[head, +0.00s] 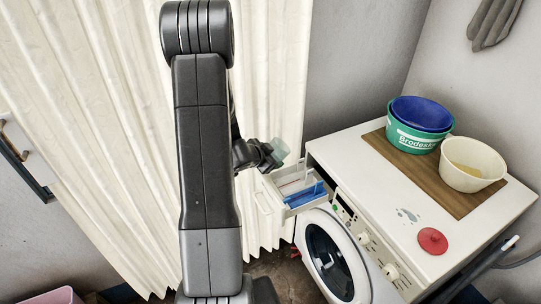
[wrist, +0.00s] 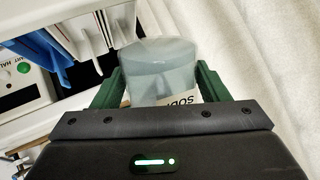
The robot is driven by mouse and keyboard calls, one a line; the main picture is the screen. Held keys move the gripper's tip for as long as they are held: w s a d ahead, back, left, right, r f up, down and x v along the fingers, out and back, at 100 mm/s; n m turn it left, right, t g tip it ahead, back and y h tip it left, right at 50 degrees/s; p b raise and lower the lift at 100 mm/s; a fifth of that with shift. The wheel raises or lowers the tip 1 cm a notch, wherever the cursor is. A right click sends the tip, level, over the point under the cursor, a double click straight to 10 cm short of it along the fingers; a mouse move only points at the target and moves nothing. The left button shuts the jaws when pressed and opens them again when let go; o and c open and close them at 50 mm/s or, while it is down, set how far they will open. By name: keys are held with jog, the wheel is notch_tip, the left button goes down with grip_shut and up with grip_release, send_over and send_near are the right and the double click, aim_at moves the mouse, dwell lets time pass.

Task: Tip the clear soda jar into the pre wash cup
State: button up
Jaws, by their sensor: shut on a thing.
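The clear soda jar (wrist: 158,60) is held between the green fingers of my gripper (wrist: 160,85). Part of its label, reading "SOD", shows, and pale bluish-grey contents show through its wall. In the head view the jar (head: 279,149) is small and looks tilted, beside the machine's front left corner. My gripper (head: 268,155) is shut on it there, above the open detergent drawer (head: 268,203). The drawer has white compartments and a blue insert (head: 304,195). I cannot make out which compartment is the pre wash cup. The drawer also shows at upper left in the wrist view (wrist: 103,28).
The washing machine (head: 365,165) bears a wooden board (head: 440,190) with blue and green tubs (head: 412,135) and a cream bowl (head: 472,163). A red lid (head: 432,240) and a small white spill (head: 406,215) lie nearer. A cream curtain (head: 110,120) hangs at left.

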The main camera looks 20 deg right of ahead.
jog(key=shift+r, duration=0.15)
jog(key=shift+r+y+p, duration=0.15)
jog(key=shift+y+p, duration=0.25)
jog(key=shift+p, duration=0.5)
jog(key=shift+d+m+p, duration=0.1)
jog(key=shift+m+p, duration=0.2)
jog(key=shift+p, duration=0.2)
jog(key=shift+y, duration=0.5)
jog(key=shift+p, duration=0.35)
jog(key=shift+d+y+p, duration=0.1)
jog(key=shift+y+p, duration=0.3)
jog(key=shift+p, duration=0.2)
jog(key=shift+m+y+p, duration=0.3)
jog(key=shift+y+p, duration=0.1)
jog(key=shift+p, duration=0.1)
jog(key=shift+d, duration=0.1)
